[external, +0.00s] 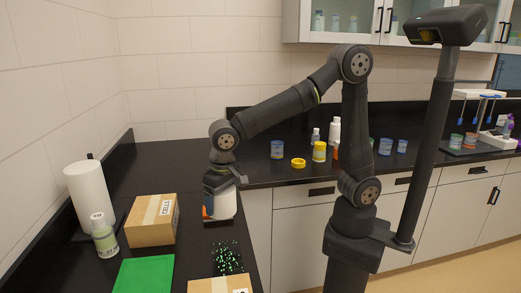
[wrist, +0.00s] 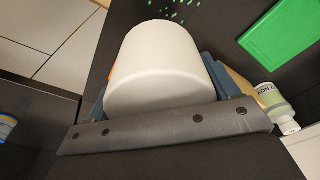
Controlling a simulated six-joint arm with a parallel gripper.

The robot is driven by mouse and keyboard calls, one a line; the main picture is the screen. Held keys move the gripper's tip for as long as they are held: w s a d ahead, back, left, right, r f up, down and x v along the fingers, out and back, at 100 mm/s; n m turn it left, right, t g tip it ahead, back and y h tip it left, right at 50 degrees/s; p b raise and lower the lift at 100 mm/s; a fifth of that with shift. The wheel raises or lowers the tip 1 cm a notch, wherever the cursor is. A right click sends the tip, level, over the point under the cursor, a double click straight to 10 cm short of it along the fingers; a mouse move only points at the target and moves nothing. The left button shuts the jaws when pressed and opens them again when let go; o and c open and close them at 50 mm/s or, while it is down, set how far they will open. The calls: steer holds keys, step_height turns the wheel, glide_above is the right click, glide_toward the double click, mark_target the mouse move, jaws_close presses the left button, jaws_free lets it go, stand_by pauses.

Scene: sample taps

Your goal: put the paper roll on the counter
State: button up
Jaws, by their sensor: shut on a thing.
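A tall white paper roll (external: 88,192) stands upright on a dark holder on the black counter (external: 165,170), at the left by the wall. My gripper (external: 220,196) points down over the counter near its front edge, right of the cardboard box. It is shut on a broad white cylinder (external: 224,207), which fills the middle of the wrist view (wrist: 160,75) between the blue-grey fingers. I cannot tell whether this cylinder is also a paper roll, or whether its base touches the counter. A bit of orange shows beside it.
The cardboard box (external: 153,220) and a pale green-labelled bottle (external: 104,236) stand left of my gripper. A green mat (external: 144,275), scattered green bits (external: 227,258) and another box (external: 220,286) lie nearer. Several jars, including a yellow one (external: 319,152), stand on the back counter.

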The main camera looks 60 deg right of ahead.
steer(key=s+a+f, duration=0.1)
steer(key=a+f, duration=0.1)
steer(key=a, duration=0.1)
steer(key=s+a+f, duration=0.1)
steer(key=a+f, duration=0.1)
steer(key=a, duration=0.1)
steer(key=s+a+f, duration=0.2)
steer(key=a, duration=0.1)
steer(key=shift+s+a+f, duration=0.1)
steer(key=shift+f, duration=1.95)
steer(key=shift+f, duration=0.15)
steer(key=o, duration=1)
steer(key=shift+c, duration=0.2)
step_height(320, 180, up, 12)
steer(key=s, duration=0.1)
steer(key=shift+s, duration=0.25)
